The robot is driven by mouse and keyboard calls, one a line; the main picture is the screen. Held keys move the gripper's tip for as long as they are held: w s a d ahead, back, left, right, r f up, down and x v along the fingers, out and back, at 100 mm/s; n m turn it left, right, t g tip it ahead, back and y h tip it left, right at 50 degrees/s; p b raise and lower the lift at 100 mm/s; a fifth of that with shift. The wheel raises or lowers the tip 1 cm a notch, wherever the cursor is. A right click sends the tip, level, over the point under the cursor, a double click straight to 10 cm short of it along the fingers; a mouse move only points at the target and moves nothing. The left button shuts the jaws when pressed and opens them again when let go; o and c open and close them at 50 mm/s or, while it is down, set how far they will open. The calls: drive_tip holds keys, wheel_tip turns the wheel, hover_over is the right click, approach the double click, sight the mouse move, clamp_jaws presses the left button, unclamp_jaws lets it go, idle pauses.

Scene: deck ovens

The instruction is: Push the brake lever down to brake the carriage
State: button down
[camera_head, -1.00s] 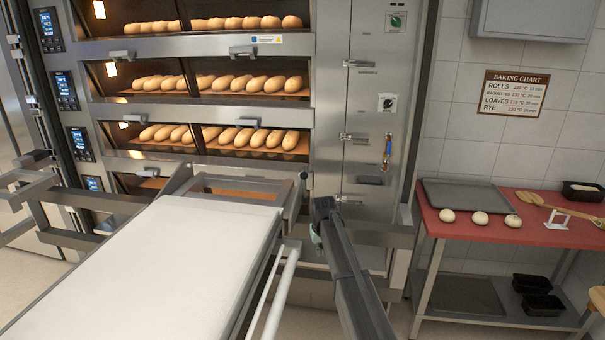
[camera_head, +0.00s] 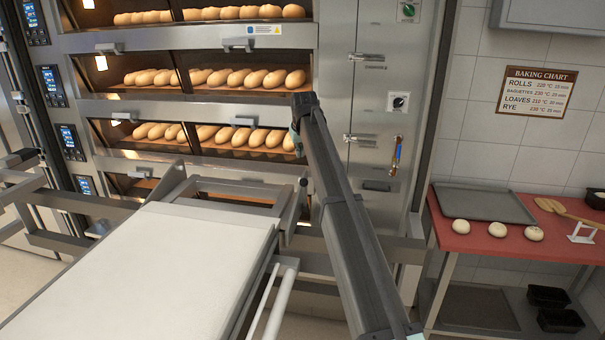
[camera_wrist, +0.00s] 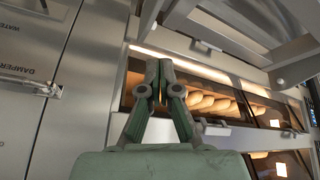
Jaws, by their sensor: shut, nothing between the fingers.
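The carriage with its pale loading belt (camera_head: 150,265) stands in front of the deck ovens. A thin upright lever with a dark knob (camera_head: 303,182), which looks like the brake lever, rises at the carriage's right far corner. My gripper is mostly hidden behind my arm in the head view; only a small greenish part shows, above the knob and apart from it. In the wrist view my gripper (camera_wrist: 159,72) is shut and empty, with its fingers before a lit oven deck. I cannot clearly pick out the lever in the wrist view.
Oven decks hold rows of loaves (camera_head: 250,137). A steel cabinet (camera_head: 375,150) with latches stands right of them. A red table (camera_head: 490,235) with a dark tray (camera_head: 485,203) and dough balls is at the right. A white rail (camera_head: 280,305) runs along the carriage's right side.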

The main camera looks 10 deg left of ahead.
drive_tip(key=shift+f, duration=0.15)
wheel_tip(320, 180, down, 9)
drive_tip(key=p, duration=0.5)
drive_tip(key=shift+w+d, duration=0.2)
drive_tip(key=shift+w, duration=0.25)
drive_tip(key=shift+f, duration=0.15)
drive_tip(key=shift+d, duration=0.1)
